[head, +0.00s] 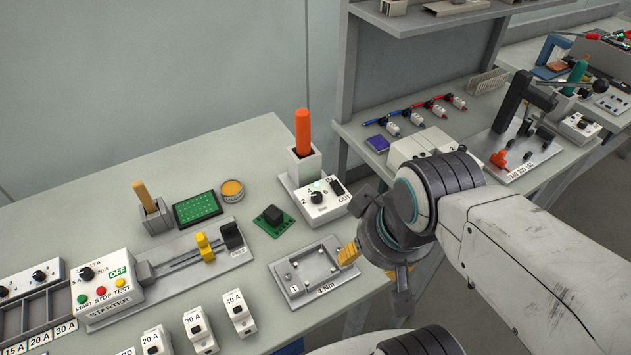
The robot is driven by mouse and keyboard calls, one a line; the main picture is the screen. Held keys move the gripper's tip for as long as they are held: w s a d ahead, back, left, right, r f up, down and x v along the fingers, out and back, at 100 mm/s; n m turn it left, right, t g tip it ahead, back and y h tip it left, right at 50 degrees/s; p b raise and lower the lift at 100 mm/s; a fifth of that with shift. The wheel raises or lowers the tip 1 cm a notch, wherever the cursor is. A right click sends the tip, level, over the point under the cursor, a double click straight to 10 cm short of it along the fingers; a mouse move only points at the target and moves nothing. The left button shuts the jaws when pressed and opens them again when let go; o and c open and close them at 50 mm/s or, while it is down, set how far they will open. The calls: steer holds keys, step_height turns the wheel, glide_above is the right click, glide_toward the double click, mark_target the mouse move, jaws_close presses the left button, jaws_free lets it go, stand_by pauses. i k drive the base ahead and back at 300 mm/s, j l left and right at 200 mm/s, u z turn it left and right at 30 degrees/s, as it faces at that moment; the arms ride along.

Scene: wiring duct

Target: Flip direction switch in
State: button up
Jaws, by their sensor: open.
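The direction switch (337,187) is a small black switch between the labels IN and OUT. It sits at the right end of a white control box (313,210), beside a black knob (317,197). Its lever position is too small to tell. My gripper (366,260) is open and looks empty. It is nearer the camera than the box, to the lower right of the switch and apart from it. One yellow fingertip shows over the right edge of the grey 4 Nm tray; the other finger is mostly hidden by the wrist.
An orange-handled tool (303,132) stands upright in a holder behind the control box. The grey tray (290,291) lies in front of the box. A shelf post (349,90) rises behind on the right.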

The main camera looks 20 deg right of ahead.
mark_target(337, 188)
steer(key=l+u, duration=0.3)
steer(key=u, duration=0.15)
steer(key=l+u, duration=0.25)
steer(key=u, duration=0.2)
steer(key=k+l+u, duration=0.1)
steer(key=l+u, duration=0.15)
steer(key=u, duration=0.15)
